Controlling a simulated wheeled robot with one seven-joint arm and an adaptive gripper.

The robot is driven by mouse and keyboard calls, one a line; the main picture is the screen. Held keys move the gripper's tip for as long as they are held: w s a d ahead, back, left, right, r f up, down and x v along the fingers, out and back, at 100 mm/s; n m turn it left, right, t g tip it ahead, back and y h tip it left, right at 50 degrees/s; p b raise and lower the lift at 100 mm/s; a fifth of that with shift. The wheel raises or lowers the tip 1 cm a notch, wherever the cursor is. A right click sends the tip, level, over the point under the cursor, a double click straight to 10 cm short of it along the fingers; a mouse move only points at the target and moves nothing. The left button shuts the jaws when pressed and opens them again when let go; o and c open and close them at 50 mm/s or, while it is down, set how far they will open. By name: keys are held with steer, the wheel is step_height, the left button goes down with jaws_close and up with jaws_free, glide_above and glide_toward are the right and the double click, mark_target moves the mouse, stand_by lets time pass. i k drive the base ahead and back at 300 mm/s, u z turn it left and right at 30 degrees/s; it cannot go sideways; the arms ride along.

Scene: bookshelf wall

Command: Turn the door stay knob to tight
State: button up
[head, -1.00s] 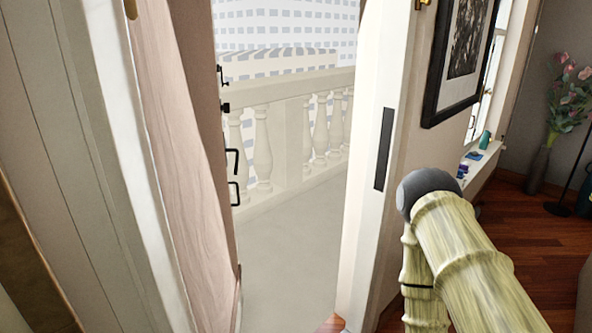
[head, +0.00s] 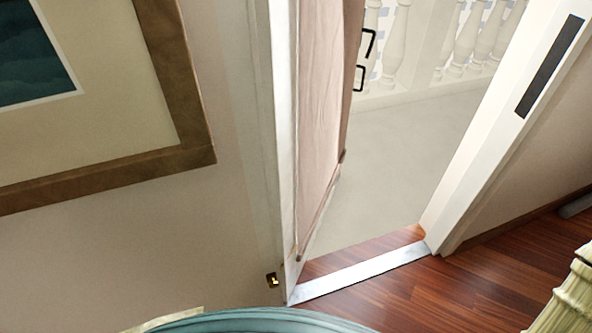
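A door (head: 318,120) with a pinkish wood face stands open on the left side of a doorway. A black handle (head: 366,48) sits near its far upper edge. A small dark fitting with a brass-coloured part (head: 272,280) is low on the wall beside the door's hinge side. I cannot tell whether it is the door stay knob, and no knob shows clearly elsewhere. My gripper is not in the head view.
A metal threshold (head: 360,273) crosses the wood floor (head: 440,290). The white door frame (head: 500,125) has a dark strip. A balcony with a balustrade (head: 415,45) lies beyond. A framed picture (head: 190,110) hangs at left.

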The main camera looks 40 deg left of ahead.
mark_target(273, 284)
steer(key=z, duration=1.35)
steer(key=k, duration=1.45)
steer(key=u, duration=0.9)
